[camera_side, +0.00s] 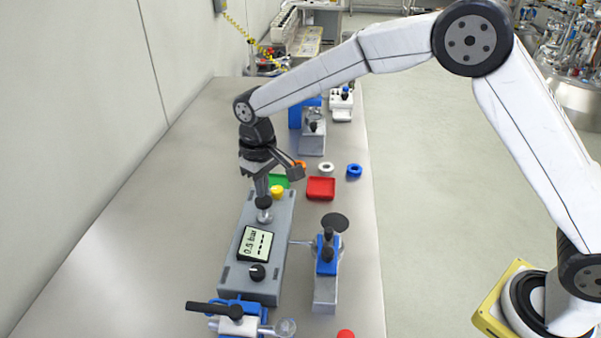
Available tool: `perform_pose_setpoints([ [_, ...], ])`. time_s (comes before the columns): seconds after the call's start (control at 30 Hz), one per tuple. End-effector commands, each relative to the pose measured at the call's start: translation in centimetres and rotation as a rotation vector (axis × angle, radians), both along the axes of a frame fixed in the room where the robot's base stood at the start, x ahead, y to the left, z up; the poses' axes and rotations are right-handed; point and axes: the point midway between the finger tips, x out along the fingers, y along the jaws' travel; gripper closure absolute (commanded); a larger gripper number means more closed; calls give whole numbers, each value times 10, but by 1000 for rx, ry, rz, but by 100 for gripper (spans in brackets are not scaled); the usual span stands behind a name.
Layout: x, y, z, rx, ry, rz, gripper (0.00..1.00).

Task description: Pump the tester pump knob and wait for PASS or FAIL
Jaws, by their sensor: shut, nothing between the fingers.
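The grey tester box (230,278) lies on the bench at lower centre. Its tilted display (255,244) reads about 0.5 bar, with a row of dashes beside it. A black pump knob (264,203) on a silver stem stands at the tester's far end. A second black knob (257,271) sits near its front end. My gripper (262,191) is shut and empty, pointing down directly above the pump knob. Its tip looks in contact with the knob top or very close; I cannot tell which.
A valve with blue body (327,262) stands right of the tester, joined by a thin tube. A blue clamp (240,322) is in front. A yellow part (277,192), green tray (279,181), red tray (320,188) and small rings lie behind. The bench's left side is clear.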

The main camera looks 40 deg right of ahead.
Motion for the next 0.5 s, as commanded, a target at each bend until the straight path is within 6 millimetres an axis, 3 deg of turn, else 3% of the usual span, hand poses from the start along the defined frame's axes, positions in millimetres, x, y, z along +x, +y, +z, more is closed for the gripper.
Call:
perform_pose_setpoints([
  [0.5,0,0,-12,0,1,0,100],
])
